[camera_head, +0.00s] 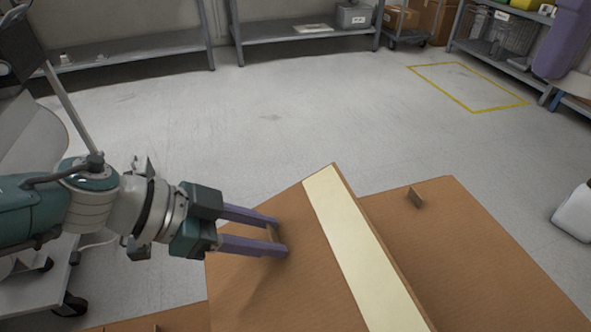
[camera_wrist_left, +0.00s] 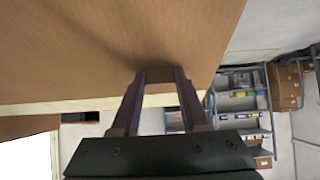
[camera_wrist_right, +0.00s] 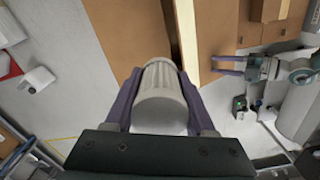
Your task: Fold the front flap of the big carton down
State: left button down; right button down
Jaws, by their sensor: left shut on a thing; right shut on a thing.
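The big carton (camera_head: 465,270) is brown and fills the lower right of the head view. A cream strip (camera_head: 365,250) runs along the edge of a flap. My left gripper (camera_head: 281,237) is shut on a small upright tab (camera_head: 272,233) on the left flap panel (camera_head: 300,270). In the left wrist view the fingers (camera_wrist_left: 161,75) reach to the brown board. My right gripper (camera_wrist_right: 160,85) is shut on a ribbed whitish cylinder (camera_wrist_right: 160,98), held above the carton's side. Which flap is the front one, I cannot tell.
Grey shelves (camera_head: 130,48) line the back wall. A yellow floor outline (camera_head: 467,85) lies beyond the carton. A white object (camera_head: 575,212) sits at the right edge. The middle floor is clear.

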pick_arm(q)
jog(key=shift+x, duration=0.75)
pick_arm(e)
jog(key=shift+d+f, duration=0.3)
pick_arm(q)
jog(key=shift+d+f+b, duration=0.25)
jog(key=shift+d+b, duration=0.05)
jog(key=shift+b, duration=0.15)
pick_arm(e)
jog(key=shift+d+f, duration=0.1)
jog(key=shift+f, duration=0.15)
pick_arm(q)
jog(key=shift+w+d+f+y+b, duration=0.15)
jog(key=shift+d+f+y+b, duration=0.3)
jog(key=shift+f, duration=0.25)
pick_arm(e)
jog(key=shift+f, duration=0.5)
pick_arm(q)
jog(key=shift+d+f+b, duration=0.15)
jog(key=shift+f+b, duration=0.35)
jog(key=shift+f, duration=0.3)
pick_arm(e)
jog(key=shift+f, duration=0.5)
